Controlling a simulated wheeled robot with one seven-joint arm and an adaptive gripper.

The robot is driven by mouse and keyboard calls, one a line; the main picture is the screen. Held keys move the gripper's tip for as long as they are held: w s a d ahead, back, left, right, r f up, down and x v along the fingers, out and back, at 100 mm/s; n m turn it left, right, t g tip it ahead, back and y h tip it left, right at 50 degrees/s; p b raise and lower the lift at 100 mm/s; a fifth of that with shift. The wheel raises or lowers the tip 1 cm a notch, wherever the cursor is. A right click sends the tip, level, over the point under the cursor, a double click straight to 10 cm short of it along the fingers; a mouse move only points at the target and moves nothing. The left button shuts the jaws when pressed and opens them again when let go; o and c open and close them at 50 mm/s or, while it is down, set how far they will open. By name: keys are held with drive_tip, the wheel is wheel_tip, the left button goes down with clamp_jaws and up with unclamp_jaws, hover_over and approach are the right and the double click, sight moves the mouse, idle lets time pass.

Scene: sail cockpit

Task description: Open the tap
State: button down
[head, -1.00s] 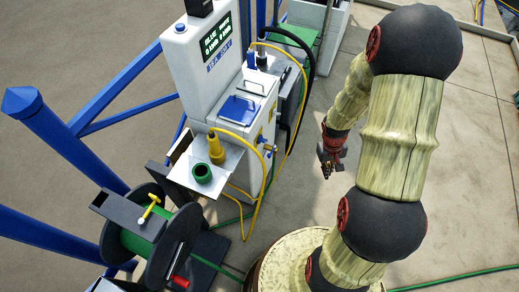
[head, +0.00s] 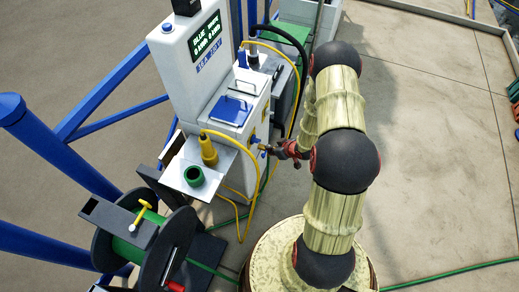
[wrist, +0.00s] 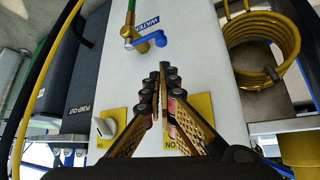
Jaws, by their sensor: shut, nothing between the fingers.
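The tap, with a brass body and a blue lever (wrist: 150,42), is on the white face of the pedestal (wrist: 195,60), beside the blue "WATER" label. A green hose (wrist: 130,14) runs to its brass body. In the head view the blue tap lever (head: 263,147) shows low on the pedestal's right side. My gripper (wrist: 162,72) is shut and empty, its fingertips together. In the wrist view the tips appear just below the lever, with a gap between them. In the head view my gripper (head: 283,150) is just right of the tap. Its exact distance from the panel is unclear.
A white knob on a yellow plate (wrist: 108,124) is left of my fingers; another yellow plate (wrist: 200,108) is partly hidden behind the right finger. A coiled yellow hose (wrist: 285,45) hangs at right. A dark "PUMP-OUT" unit (wrist: 75,90) stands left. Open floor (head: 430,150) lies right.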

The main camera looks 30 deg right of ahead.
drive_tip(key=shift+w, duration=0.1)
drive_tip(key=b, duration=0.3)
hover_over(266, 151)
drive_tip(key=a, duration=0.3)
wheel_tip(266, 151, down, 8)
drive_tip(key=shift+s+r, duration=0.2)
drive_tip(key=shift+s, duration=0.05)
